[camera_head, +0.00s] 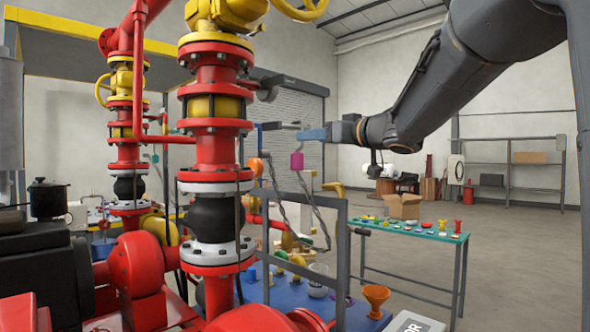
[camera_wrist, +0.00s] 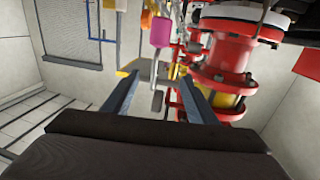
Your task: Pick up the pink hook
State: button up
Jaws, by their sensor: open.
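The pink hook shows as a small magenta piece (camera_head: 297,160) in the head view, hanging near a grey chain or cable, just below my fingertips in the picture. In the wrist view the magenta piece (camera_wrist: 160,33) is at the top centre, beyond the tips. My gripper (camera_head: 285,131) reaches in from the right; its two blue-grey fingers are apart and empty. In the wrist view the open gripper (camera_wrist: 159,78) has the pink piece roughly in line with its gap. I see no contact. The hook's exact shape is too small to tell.
Red pump piping with flanges (camera_head: 215,150) stands left of the hook. A dark metal frame (camera_head: 342,245) stands below it. A green-topped table (camera_head: 440,234) with small parts and a cardboard box (camera_head: 403,206) is to the right. The floor at right is clear.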

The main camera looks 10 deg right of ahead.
aim_at(301, 155)
jog(key=f+b, duration=0.1)
jog(key=w+f+b, duration=0.1)
jog(key=f+b, duration=0.1)
jog(key=w+f+b, duration=0.1)
jog(key=f, duration=0.1)
jog(key=shift+f+b, duration=0.2)
jog(key=shift+b, duration=0.2)
jog(key=shift+p+x, duration=0.9)
jog(key=shift+x, duration=3)
jog(key=shift+r, duration=0.2)
jog(key=c, duration=1.2)
